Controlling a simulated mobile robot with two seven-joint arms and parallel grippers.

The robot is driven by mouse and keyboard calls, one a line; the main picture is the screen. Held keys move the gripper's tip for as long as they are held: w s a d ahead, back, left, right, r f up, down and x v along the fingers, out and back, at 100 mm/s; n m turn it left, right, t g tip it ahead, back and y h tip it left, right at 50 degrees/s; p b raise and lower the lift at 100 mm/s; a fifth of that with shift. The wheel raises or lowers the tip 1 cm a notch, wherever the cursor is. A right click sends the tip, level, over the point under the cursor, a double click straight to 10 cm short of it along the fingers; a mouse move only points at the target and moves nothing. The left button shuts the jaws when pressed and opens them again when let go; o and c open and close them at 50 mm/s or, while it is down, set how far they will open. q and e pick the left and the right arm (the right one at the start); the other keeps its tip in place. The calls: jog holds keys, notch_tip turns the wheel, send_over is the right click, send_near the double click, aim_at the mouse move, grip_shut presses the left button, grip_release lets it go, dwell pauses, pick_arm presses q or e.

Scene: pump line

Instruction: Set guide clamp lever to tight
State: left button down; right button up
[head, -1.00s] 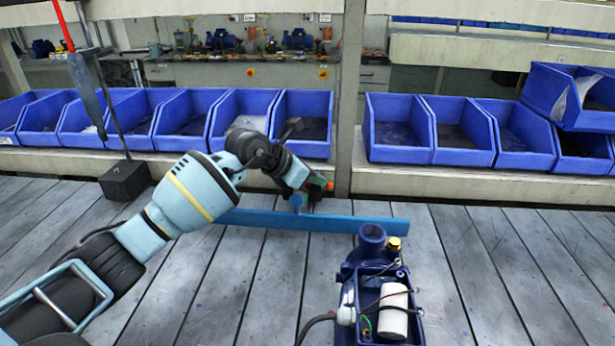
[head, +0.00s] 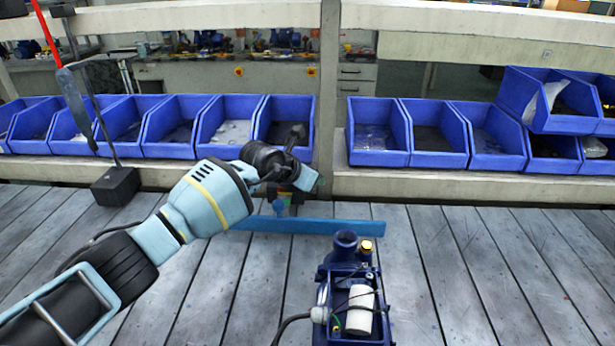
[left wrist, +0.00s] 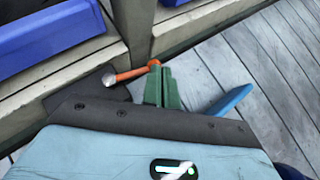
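My left gripper (head: 301,188) reaches in from the left and hangs by the far end of the blue guide rail (head: 330,227). In the left wrist view its two green fingers (left wrist: 165,88) lie side by side, shut with nothing seen between them. The orange clamp lever (left wrist: 131,74) with a metal-coloured end shows just beyond the fingertips, pointing left. Whether the fingers touch it I cannot tell. In the head view the clamp (head: 272,203) is a small dark block with a bit of red, mostly hidden behind my gripper. My right gripper is out of view.
A blue pump with open wiring (head: 350,290) stands in front of the rail. Blue bins (head: 380,130) line the shelf behind. A black block with a pole (head: 116,186) stands at the left. The right side of the planked table is clear.

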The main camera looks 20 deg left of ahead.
pick_arm(q)
jog(key=shift+d+f, duration=0.1)
jog(key=shift+d, duration=0.05)
jog(key=shift+a, duration=0.2)
jog(key=shift+s+a, duration=0.1)
jog(key=shift+a, duration=0.55)
